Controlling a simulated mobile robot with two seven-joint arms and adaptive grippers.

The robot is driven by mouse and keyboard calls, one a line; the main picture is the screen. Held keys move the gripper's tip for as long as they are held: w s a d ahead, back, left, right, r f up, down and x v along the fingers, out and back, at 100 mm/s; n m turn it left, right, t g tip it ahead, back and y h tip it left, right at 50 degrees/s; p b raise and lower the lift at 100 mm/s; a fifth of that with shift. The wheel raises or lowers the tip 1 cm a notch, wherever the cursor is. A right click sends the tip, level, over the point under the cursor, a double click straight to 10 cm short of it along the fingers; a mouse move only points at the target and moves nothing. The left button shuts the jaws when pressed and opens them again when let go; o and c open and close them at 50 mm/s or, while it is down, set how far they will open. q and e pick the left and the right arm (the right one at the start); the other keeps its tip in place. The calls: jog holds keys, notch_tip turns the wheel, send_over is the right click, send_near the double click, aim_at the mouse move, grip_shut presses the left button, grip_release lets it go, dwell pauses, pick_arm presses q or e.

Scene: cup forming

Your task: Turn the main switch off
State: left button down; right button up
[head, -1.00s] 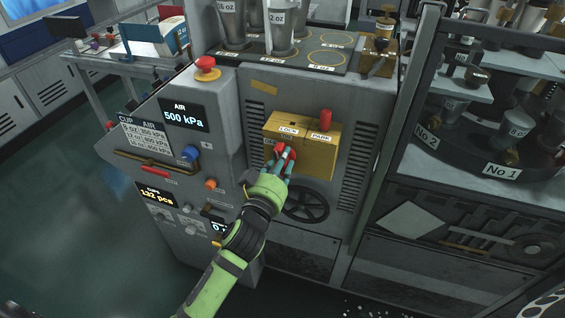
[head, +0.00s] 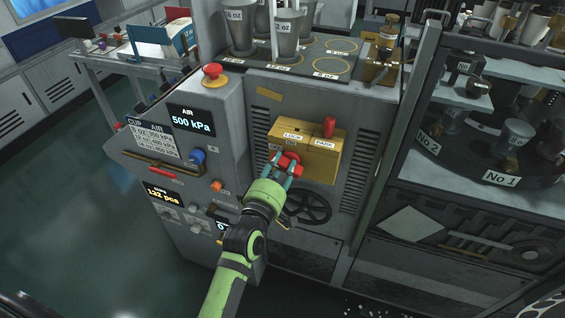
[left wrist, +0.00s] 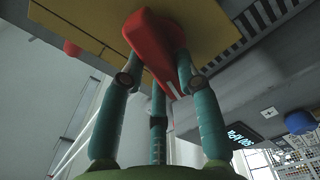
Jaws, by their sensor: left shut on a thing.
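The main switch is a red rotary knob (head: 288,162) on the front of a yellow box (head: 318,160) on the grey machine. The box top has LOCK and PARK labels, and a separate red handle (head: 329,127) stands upright by PARK. My left gripper (head: 284,170) is shut on the red knob, its teal fingers around it. In the left wrist view the knob (left wrist: 148,36) sits between the fingertips (left wrist: 157,72), against the yellow face. The fingers and wrist partly hide the knob and the lettering beside it in the head view. My right gripper is not in view.
A black handwheel (head: 307,207) is just below the box. Left of my arm are a blue knob (head: 198,156), an orange knob (head: 216,185) and a red mushroom button (head: 213,75). A framed carousel cabinet (head: 495,150) stands to the right. Metal cups (head: 285,40) stand on top.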

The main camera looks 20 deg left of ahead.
pick_arm(q)
jog(key=shift+a+f+n+p, duration=0.1)
jog(key=shift+n+p, duration=0.15)
jog(key=shift+n, duration=0.85)
jog(key=shift+a+f+n+p, duration=0.1)
jog(key=shift+n+p, duration=0.15)
jog(key=shift+n, duration=0.85)
jog(key=c, duration=0.9)
grip_release()
jog(key=s, duration=1.2)
jog(key=shift+a, duration=0.2)
